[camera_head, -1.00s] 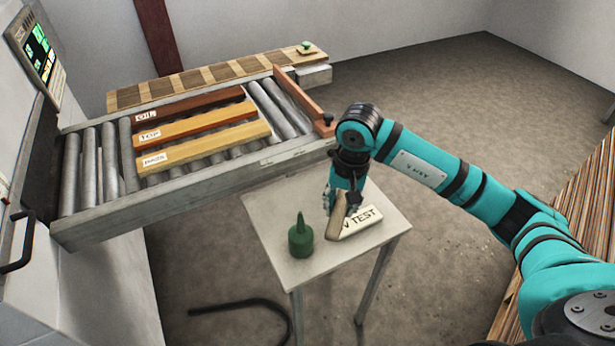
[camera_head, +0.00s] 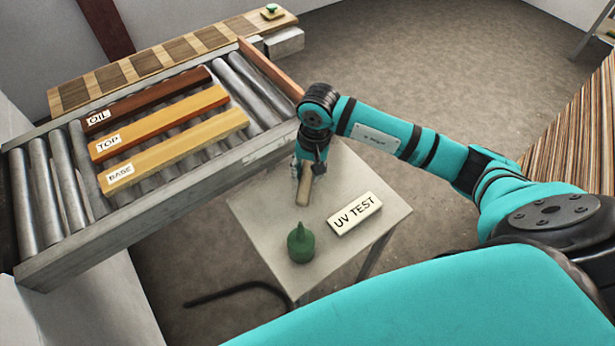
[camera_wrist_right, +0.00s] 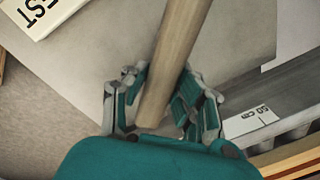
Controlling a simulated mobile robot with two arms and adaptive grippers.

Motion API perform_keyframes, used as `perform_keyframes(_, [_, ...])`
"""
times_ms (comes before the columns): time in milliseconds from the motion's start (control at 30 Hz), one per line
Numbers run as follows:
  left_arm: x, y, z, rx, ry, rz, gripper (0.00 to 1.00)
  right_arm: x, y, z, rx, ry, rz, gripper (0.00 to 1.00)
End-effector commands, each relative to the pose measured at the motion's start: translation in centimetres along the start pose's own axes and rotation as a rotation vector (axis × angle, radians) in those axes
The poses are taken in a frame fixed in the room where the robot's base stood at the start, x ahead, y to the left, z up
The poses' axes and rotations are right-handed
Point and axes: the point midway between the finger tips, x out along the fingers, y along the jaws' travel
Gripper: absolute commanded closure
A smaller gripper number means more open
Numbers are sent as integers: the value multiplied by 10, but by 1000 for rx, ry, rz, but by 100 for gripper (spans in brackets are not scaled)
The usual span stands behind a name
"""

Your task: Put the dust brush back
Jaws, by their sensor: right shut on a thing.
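My right gripper (camera_head: 306,170) is shut on the dust brush (camera_head: 303,192), above the back part of the small grey table (camera_head: 262,212). The light wooden handle of the brush points toward the front of the table; its bristles are hidden. In the right wrist view the handle (camera_wrist_right: 178,55) runs between the fingers of the gripper (camera_wrist_right: 163,95). I cannot tell whether the brush touches the table. My left gripper is out of view.
A white "UV TEST" block (camera_head: 355,214) and a green bottle (camera_head: 301,243) stand on the table. The roller conveyor (camera_head: 160,215), carrying boards labelled OIL, TOP and BASE, lies left of the gripper. A checkered wooden strip (camera_head: 150,65) runs behind it.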

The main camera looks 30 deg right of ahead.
Motion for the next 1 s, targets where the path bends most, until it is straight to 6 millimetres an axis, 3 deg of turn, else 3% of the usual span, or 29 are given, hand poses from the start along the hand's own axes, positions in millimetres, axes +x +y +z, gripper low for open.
perform_keyframes(200, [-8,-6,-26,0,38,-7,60,28,3,2,1,-4,2,100])
perform_keyframes(300, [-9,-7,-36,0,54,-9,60,34,4,0,0,0,1,100])
perform_keyframes(600, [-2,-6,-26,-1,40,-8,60,38,4,0,0,1,1,100])
perform_keyframes(633, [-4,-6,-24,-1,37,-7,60,36,4,0,0,0,2,71])
perform_keyframes(700, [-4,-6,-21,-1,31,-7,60,36,4,0,0,0,2,62])
perform_keyframes(800, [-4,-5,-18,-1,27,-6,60,36,4,0,0,0,1,51])
perform_keyframes(1000, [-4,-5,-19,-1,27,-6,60,36,4,0,0,0,1,51])
